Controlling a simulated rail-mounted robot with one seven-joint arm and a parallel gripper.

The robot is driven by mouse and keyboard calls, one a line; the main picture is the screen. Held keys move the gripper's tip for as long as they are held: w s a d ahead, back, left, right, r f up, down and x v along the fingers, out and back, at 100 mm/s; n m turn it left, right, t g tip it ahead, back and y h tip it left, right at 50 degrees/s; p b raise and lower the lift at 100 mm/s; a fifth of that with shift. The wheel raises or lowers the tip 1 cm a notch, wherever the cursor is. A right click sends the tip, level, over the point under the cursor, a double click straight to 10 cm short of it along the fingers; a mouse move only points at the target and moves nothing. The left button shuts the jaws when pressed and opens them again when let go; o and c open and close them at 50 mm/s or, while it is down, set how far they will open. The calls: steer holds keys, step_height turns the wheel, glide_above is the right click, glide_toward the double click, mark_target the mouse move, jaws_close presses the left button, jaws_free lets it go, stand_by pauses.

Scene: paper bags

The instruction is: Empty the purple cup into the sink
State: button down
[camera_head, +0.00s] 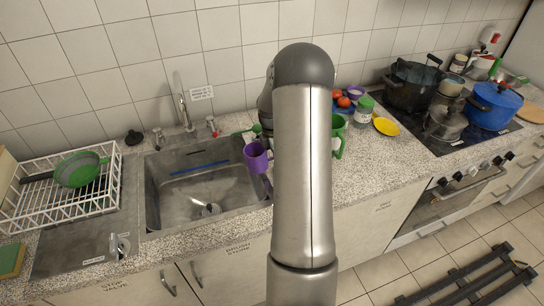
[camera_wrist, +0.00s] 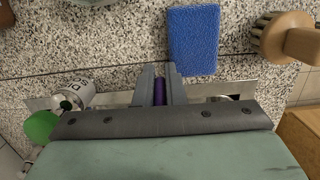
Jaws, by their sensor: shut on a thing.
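The purple cup (camera_head: 257,158) is over the right edge of the sink in the head view. It looks slightly tilted, and its contents cannot be made out. The metal sink (camera_head: 163,203) is left of my arm, with a drain and a blue strip inside. In the wrist view, my gripper (camera_wrist: 160,88) is shut on a narrow purple part of the cup (camera_wrist: 160,92). The rest of the cup is hidden there. In the head view, my arm hides most of the gripper.
A tap (camera_head: 182,105) stands behind the sink; a white dish rack (camera_head: 65,200) with a green colander is at left. A blue sponge (camera_wrist: 193,40) lies on the counter.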

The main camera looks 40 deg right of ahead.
mark_target(259, 144)
steer(key=a+r+h, duration=0.1)
steer(key=r+g+h, duration=0.1)
steer(key=r+h, duration=0.1)
steer(key=w+a+r+g+h, duration=0.1)
steer(key=r+h, duration=0.1)
steer(key=shift+w+a, duration=0.1)
steer(key=shift+a, duration=0.2)
steer(key=a+h+b, duration=0.1)
steer(key=h+b, duration=0.1)
steer(key=w+a+r+g+h+b, duration=0.1)
steer(key=a+b, duration=0.1)
steer(key=shift+w+r+g+h, duration=0.1)
steer(key=shift+g+h, duration=0.2)
steer(key=shift+h, duration=0.1)
steer(key=shift+w+a+r+g+h+b, duration=0.2)
steer(key=shift+a+r+g+h, duration=0.3)
steer(key=shift+h, duration=0.3)
steer(key=shift+w+a+r+g+h+b, duration=0.1)
steer(key=shift+w+a+r+g+h, duration=0.15)
steer(key=shift+a+h, duration=0.45)
steer(key=shift+d, duration=0.15)
steer(key=a+h, duration=0.1)
steer(key=w+a+g+h+b, duration=0.1)
steer(key=a+h, duration=0.1)
steer(key=shift+w, duration=0.1)
